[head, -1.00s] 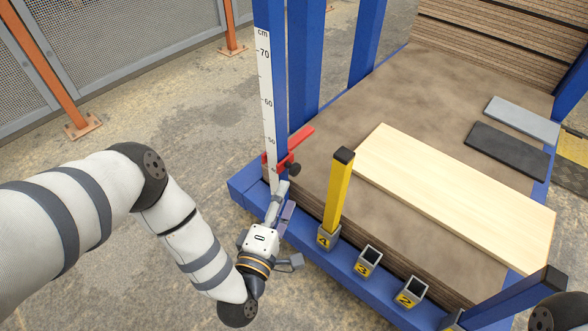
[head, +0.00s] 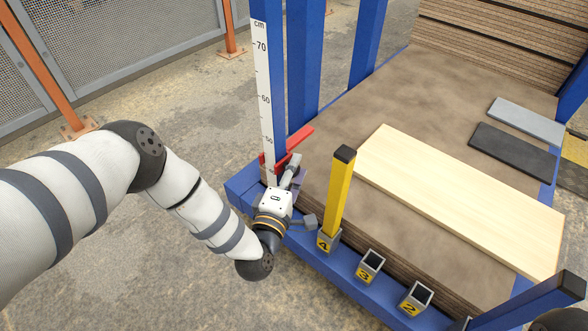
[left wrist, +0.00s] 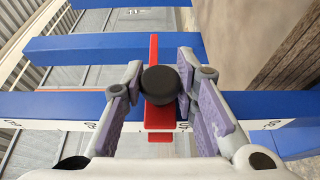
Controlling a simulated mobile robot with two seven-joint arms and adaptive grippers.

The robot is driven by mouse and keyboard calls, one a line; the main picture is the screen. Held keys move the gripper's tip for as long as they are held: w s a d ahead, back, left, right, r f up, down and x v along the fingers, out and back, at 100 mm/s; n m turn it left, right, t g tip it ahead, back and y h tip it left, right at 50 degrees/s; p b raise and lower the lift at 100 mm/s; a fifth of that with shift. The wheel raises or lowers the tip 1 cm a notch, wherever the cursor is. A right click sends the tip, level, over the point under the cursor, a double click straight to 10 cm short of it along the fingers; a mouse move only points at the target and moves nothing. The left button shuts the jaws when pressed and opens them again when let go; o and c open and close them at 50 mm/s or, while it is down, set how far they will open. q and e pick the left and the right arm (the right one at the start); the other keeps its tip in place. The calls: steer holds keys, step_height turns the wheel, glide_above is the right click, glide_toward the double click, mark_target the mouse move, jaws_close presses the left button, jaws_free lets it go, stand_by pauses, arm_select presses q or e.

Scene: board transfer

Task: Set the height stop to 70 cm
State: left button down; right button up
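The height stop (head: 300,138) is a red slider on a blue post with a white cm scale (head: 262,75). It sits low, just below the 50 mark; 60 and 70 are higher up. In the left wrist view the red stop (left wrist: 154,50) crosses the post, with a round black knob (left wrist: 160,84) in front. My left gripper (head: 292,166) is at the stop. In the left wrist view its open fingers (left wrist: 162,80) stand on either side of the knob; whether they touch it I cannot tell. My right gripper is not in view.
A yellow post (head: 338,195) stands upright in socket 4, close to my left gripper's right. A pale board (head: 460,200) lies on the brown stack, with grey (head: 528,119) and black (head: 512,150) pieces behind. Blue uprights (head: 366,40) stand at the back.

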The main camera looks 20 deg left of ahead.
arm_select(q)
step_height(320, 180, up, 26)
steer(key=p, duration=1.9)
steer(key=shift+r, duration=0.25)
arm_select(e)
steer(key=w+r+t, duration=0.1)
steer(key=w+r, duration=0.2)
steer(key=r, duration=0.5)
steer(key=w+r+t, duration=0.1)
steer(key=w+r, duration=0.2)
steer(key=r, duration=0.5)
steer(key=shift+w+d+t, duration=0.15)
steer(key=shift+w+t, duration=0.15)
arm_select(q)
steer(key=shift+w, duration=0.1)
steer(key=c, duration=1.3)
jaws_free()
steer(key=shift+r, duration=0.1)
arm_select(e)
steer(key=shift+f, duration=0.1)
arm_select(q)
steer(key=s, duration=1.2)
steer(key=shift+s+d, duration=0.1)
steer(key=shift+d, duration=0.15)
